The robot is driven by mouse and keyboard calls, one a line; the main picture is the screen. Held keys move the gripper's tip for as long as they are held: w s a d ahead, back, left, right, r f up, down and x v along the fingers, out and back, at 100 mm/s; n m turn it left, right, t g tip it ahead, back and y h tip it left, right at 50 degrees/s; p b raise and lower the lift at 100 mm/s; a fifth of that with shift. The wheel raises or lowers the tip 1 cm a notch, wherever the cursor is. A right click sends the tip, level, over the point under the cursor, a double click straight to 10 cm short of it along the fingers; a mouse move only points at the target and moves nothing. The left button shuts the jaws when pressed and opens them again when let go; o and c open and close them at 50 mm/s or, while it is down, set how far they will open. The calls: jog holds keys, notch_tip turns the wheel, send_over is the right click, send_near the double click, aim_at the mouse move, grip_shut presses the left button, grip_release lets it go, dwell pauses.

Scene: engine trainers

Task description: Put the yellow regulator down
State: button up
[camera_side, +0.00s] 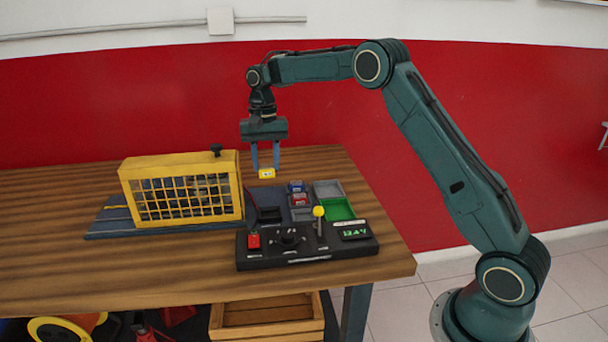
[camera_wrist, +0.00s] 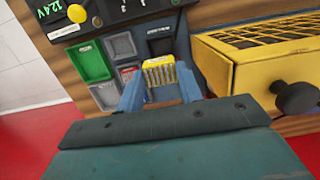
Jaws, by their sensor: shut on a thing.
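The yellow regulator (camera_side: 267,173) is a small yellow block between the fingertips of my gripper (camera_side: 265,167). My gripper is shut on it and holds it above the table, behind the parts tray (camera_side: 328,190). In the wrist view the regulator (camera_wrist: 158,72) shows its ribbed side between the two blue fingers of my gripper (camera_wrist: 160,88). The tray (camera_wrist: 118,45) has a green compartment and grey ones. A blue part (camera_side: 297,187) and a red part (camera_side: 300,200) sit in its left column. In the wrist view the regulator and fingers hide some of the tray.
A yellow cage (camera_side: 185,163) with a black knob (camera_wrist: 296,97) stands to the left on a dark base. A black control panel (camera_side: 305,243) with a yellow-knobbed lever (camera_side: 318,212) and a red switch (camera_side: 254,240) lies in front. The wooden table (camera_side: 60,255) is bare at the front left.

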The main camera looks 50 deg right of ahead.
jog(key=shift+r, duration=0.1)
dwell(0.3)
jog(key=shift+s+d+r, duration=0.2)
jog(key=shift+s+d, duration=0.05)
jog(key=shift+d, duration=0.15)
jog(key=s+d+r, duration=0.3)
jog(key=s+d, duration=0.3)
jog(key=s, duration=0.1)
jog(key=s+d+r, duration=0.3)
jog(key=s+d, duration=0.3)
notch_tip(320, 180, down, 16)
jog(key=shift+s+d+f, duration=0.1)
jog(key=shift+s+d, duration=0.05)
jog(key=shift+f, duration=0.1)
jog(key=shift+f, duration=2)
jog(key=shift+f, duration=0.1)
